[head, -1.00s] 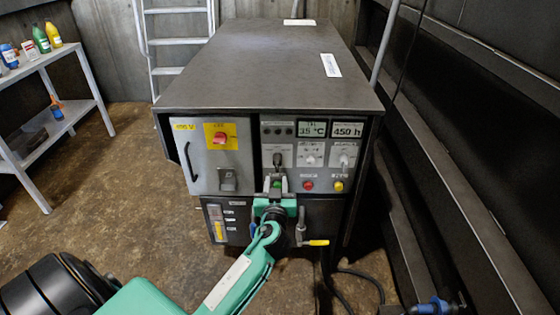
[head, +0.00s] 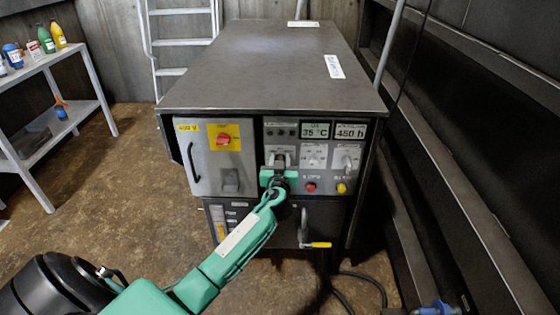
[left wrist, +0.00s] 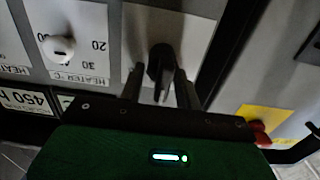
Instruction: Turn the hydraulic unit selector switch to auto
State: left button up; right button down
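The selector switch (left wrist: 160,64) is a black knob with a narrow handle on a pale plate, seen in the left wrist view. In the head view its plate (head: 283,150) shows on the cabinet's front panel, but my gripper mostly hides the knob. My left gripper (head: 279,163) is at the panel in front of this plate. In the left wrist view its two dark fingers (left wrist: 159,88) stand on either side of the knob's handle, with visible gaps, so it looks open around it. The knob's exact setting is hard to read. My right gripper is not in view.
A white heater dial (left wrist: 58,48) sits beside the switch. Red (head: 310,187) and yellow (head: 341,188) buttons lie below right. A red switch on a yellow plate (head: 223,138) is to the left. A yellow-handled lever (head: 318,244) sticks out lower down.

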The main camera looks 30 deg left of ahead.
pick_arm(q)
jog(key=c, duration=0.7)
jog(key=shift+d+m, duration=0.1)
jog(key=shift+m, duration=0.6)
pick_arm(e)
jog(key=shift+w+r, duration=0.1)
pick_arm(q)
jog(key=shift+w+d+m, duration=0.1)
jog(key=shift+m, duration=0.5)
jog(key=m, duration=0.2)
jog(key=shift+w+d+f+m, duration=0.1)
jog(key=shift+d+f+m, duration=0.05)
jog(key=shift+m, duration=0.15)
jog(key=shift+d+m, duration=0.1)
jog(key=shift+m, duration=0.9)
jog(key=shift+w+d+f+m, duration=0.1)
jog(key=shift+f+m, duration=0.05)
jog(key=shift+m, duration=0.75)
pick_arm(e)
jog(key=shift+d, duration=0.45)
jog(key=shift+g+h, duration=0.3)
